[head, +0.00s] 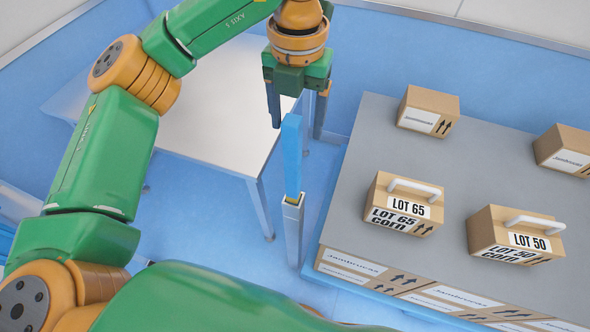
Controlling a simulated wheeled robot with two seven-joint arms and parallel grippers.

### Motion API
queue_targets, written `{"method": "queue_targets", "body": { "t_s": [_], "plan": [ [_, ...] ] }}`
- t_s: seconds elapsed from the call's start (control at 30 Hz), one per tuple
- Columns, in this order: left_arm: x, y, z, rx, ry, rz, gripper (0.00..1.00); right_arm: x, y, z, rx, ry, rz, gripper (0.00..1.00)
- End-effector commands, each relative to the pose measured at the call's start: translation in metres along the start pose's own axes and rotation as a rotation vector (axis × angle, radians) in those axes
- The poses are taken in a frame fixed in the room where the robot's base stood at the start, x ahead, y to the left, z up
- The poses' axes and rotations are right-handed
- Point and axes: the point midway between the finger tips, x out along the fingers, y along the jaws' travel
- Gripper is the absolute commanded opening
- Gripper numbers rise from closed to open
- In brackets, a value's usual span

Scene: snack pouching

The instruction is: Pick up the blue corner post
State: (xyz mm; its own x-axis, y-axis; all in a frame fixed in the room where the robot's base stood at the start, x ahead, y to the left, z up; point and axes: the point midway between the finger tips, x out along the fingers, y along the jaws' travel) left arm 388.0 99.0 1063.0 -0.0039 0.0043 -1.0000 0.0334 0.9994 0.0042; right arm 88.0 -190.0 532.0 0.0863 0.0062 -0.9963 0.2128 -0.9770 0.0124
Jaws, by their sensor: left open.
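The blue corner post (291,155) stands upright, its lower end in the open top of a narrow grey-white holder (293,232). That lower end is hidden inside the holder. My left gripper (297,130) points down at the post's upper end. Its dark fingers are apart, one seen left of the post and one right of it. The post's top overlaps the gap between them; I cannot tell whether the fingers are truly around it or a little behind it. The gripper holds nothing. My right gripper is not in view.
A white table (215,110) stands behind and left of the post. On the right, a grey-topped stack (480,170) carries several cardboard boxes, including handled ones marked LOT 65 (402,205) and LOT 50 (515,235). Blue floor shows between the holder and this stack.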

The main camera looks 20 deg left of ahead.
Motion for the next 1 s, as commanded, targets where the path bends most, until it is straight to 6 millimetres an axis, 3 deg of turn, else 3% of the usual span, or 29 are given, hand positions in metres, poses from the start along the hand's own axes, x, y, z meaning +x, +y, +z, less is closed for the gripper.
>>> {"method": "queue_targets", "body": {
  "t_s": [0.3,0.53,0.8,1.0],
  "plan": [
    [0.053,0.006,0.005,0.000,0.003,-0.001,0.72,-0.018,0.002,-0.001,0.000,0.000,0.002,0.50],
    [0.058,0.006,0.006,0.001,0.001,-0.001,0.72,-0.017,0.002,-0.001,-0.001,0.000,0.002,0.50],
    [0.057,0.006,0.006,0.001,0.001,-0.002,0.00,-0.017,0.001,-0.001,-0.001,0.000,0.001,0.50],
    [0.057,0.006,0.006,0.001,0.001,-0.002,0.00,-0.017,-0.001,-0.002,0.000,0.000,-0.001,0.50]
  ]
}}
